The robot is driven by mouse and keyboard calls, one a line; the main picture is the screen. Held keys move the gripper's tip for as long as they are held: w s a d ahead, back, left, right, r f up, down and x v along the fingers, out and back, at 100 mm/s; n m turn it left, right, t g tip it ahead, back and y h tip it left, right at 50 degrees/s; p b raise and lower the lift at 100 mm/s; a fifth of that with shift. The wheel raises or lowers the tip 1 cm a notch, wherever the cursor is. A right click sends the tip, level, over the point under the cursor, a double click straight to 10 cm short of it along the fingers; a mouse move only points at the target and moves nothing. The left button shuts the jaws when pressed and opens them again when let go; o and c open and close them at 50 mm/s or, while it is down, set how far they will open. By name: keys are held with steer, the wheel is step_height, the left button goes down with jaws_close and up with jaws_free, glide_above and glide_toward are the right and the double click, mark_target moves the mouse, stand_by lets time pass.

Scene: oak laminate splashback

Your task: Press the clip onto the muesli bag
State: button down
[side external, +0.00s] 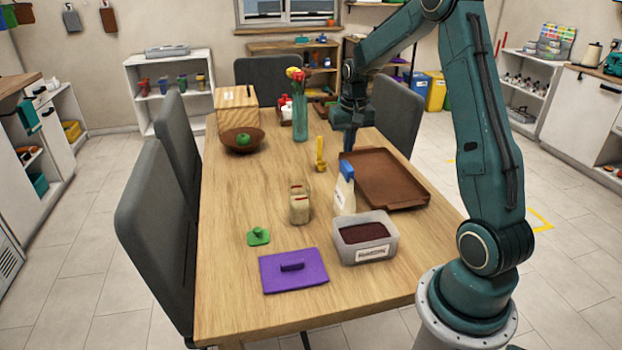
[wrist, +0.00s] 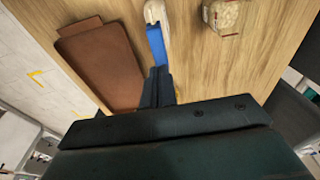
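The muesli bag (side external: 344,196) is pale and stands upright on the table, with a blue clip (side external: 347,171) across its top. In the wrist view the blue clip (wrist: 156,45) runs from the bag (wrist: 154,12) towards my fingertips. My gripper (side external: 349,147) points down, above and behind the clip in the side view. Its fingers (wrist: 159,76) look closed together, with nothing seen between them. Whether the clip is fully seated cannot be told.
A brown tray (side external: 399,202) lies right of the bag; a grey tub (side external: 345,252) stands in front. A vase (side external: 300,118) stands far back.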

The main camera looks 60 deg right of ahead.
mark_target(347, 164)
steer(key=shift+f, duration=2.1)
steer(key=shift+r, duration=0.15)
stand_by(0.3)
steer(key=shift+r, duration=3.35)
steer(key=shift+r, duration=0.1)
